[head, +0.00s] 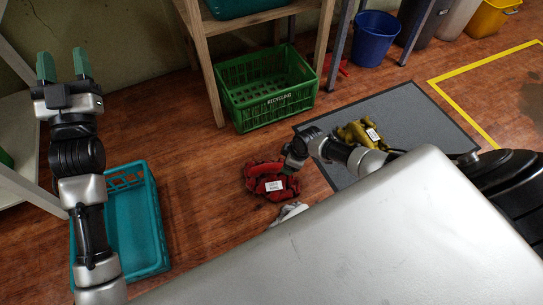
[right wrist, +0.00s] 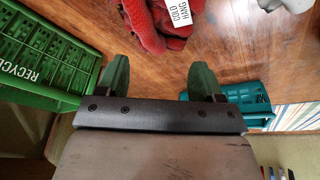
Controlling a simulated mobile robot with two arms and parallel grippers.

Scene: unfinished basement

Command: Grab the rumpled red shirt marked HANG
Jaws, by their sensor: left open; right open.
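The rumpled red shirt (head: 265,181) lies on the wooden floor near the centre of the head view, with a white label on it. In the right wrist view the red shirt (right wrist: 146,22) is at the top edge, partly cut off, and its label reads COLD HANG. My right gripper (head: 291,163) is at the shirt's upper right in the head view. In the right wrist view my right gripper (right wrist: 159,73) is open, with nothing between its fingers and the shirt beyond the tips. My left gripper (head: 64,65) is open and empty, raised at the upper left.
A green RECYCLING crate (head: 230,108) stands behind the shirt. A teal crate (head: 157,220) is on the floor at left. A yellow labelled garment (head: 350,133) lies on a grey mat (head: 410,105). A pale grey cloth (head: 287,212) lies close to the shirt. A blue bucket (head: 374,40) stands at the back.

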